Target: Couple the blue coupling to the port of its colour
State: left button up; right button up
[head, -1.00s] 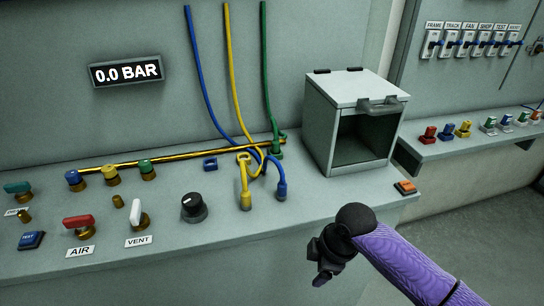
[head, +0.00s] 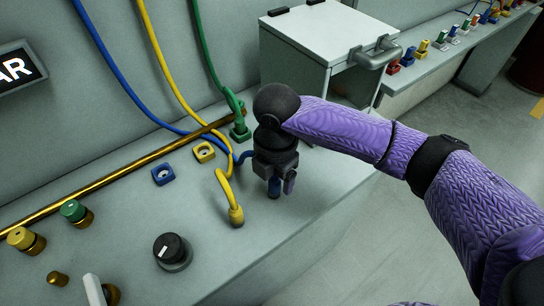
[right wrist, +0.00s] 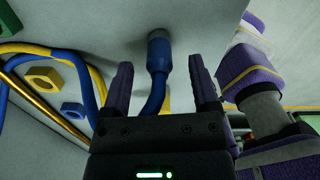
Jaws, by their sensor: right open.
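The blue coupling (head: 274,188) is at the end of a blue hose on the bench, mostly hidden by my right gripper (head: 282,186) in the head view. In the right wrist view the blue coupling (right wrist: 159,50) shows between the two fingers of my right gripper (right wrist: 161,66), with a gap on each side. The fingers are open. The blue port (head: 163,174), a square block with a round opening, is empty on the bench to the left; it also shows in the right wrist view (right wrist: 73,110). My left gripper is not in view.
The yellow coupling (head: 236,214) rests on the bench left of my gripper. The yellow port (head: 204,152) is empty. A green hose ends at the green port (head: 240,132). A brass rail (head: 110,173), a black knob (head: 172,250) and a grey cabinet (head: 318,50) stand nearby.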

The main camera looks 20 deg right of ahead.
notch_tip(320, 180, down, 3)
jog(key=shift+r+b, duration=0.1)
jog(key=shift+b, duration=0.25)
grip_shut()
notch_tip(320, 180, up, 5)
jog(key=p, duration=0.6)
jog(key=shift+r, duration=0.1)
